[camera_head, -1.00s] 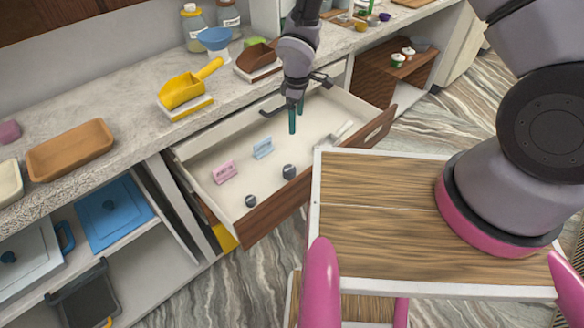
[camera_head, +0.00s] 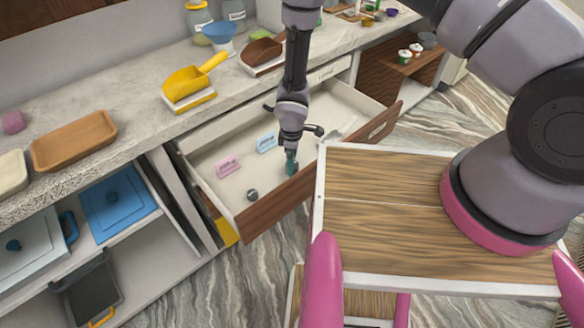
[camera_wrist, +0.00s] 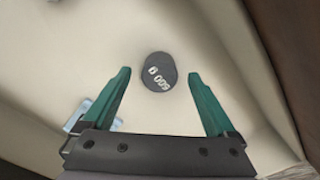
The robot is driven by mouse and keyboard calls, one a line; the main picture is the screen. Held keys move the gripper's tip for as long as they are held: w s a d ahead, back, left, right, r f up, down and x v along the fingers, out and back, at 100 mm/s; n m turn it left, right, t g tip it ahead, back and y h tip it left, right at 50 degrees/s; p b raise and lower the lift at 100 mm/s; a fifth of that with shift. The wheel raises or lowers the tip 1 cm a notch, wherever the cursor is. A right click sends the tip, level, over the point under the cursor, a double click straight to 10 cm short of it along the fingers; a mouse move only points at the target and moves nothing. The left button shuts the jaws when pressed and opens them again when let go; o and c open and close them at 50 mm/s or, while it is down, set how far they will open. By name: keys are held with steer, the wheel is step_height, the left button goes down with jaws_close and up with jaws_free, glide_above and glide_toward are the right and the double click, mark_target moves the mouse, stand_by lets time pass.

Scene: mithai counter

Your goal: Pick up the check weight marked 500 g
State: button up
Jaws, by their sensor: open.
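A round dark grey check weight (camera_wrist: 159,72) lies in the open drawer (camera_head: 215,190). In the wrist view its top carries pale marking that appears upside down and looks like 500 g. My gripper (camera_wrist: 160,76) is open, its teal fingers on either side of the weight with gaps to both.
The drawer's wooden front (camera_head: 265,215) is close to my gripper. A yellow scoop (camera_head: 190,82) is on the counter above.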

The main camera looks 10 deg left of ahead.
step_height(320, 180, down, 2)
steer(key=shift+f, duration=0.1)
jaws_close()
stand_by(0.4)
